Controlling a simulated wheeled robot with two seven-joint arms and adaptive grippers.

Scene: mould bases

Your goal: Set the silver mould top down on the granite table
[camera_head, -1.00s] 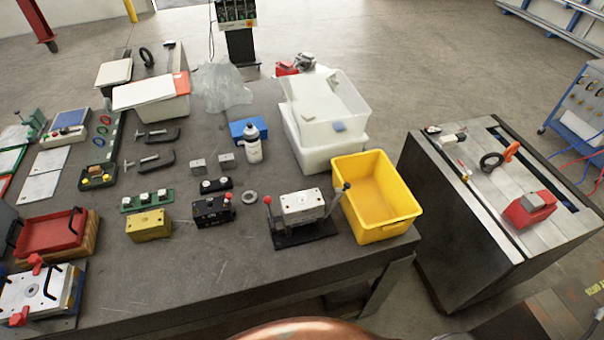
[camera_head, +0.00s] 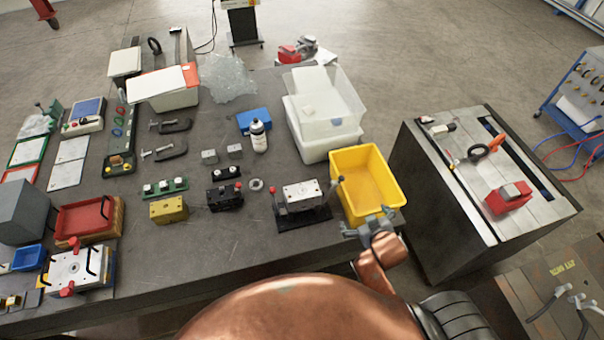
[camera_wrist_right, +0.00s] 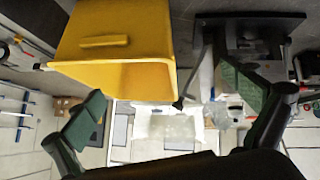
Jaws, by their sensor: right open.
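The silver mould top (camera_head: 302,194) is a pale metal block with small holes. It sits on a black stand with a red-knobbed lever at its left, near the front edge of the dark granite table (camera_head: 225,240). My right gripper (camera_head: 370,222) is open and empty, at the front of the yellow bin and to the right of the silver block, apart from it. In the right wrist view its spread fingers (camera_wrist_right: 165,100) have nothing between them. The stand's dark plate (camera_wrist_right: 250,22) shows at the top right there. My left gripper is not in view.
The yellow bin (camera_head: 366,185) stands right beside the stand, with a clear bin (camera_head: 325,105) behind it. A black block (camera_head: 224,197) and a yellow block (camera_head: 168,209) lie to the left. Bare table lies in front of these blocks. A separate bench (camera_head: 465,225) stands at the right.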

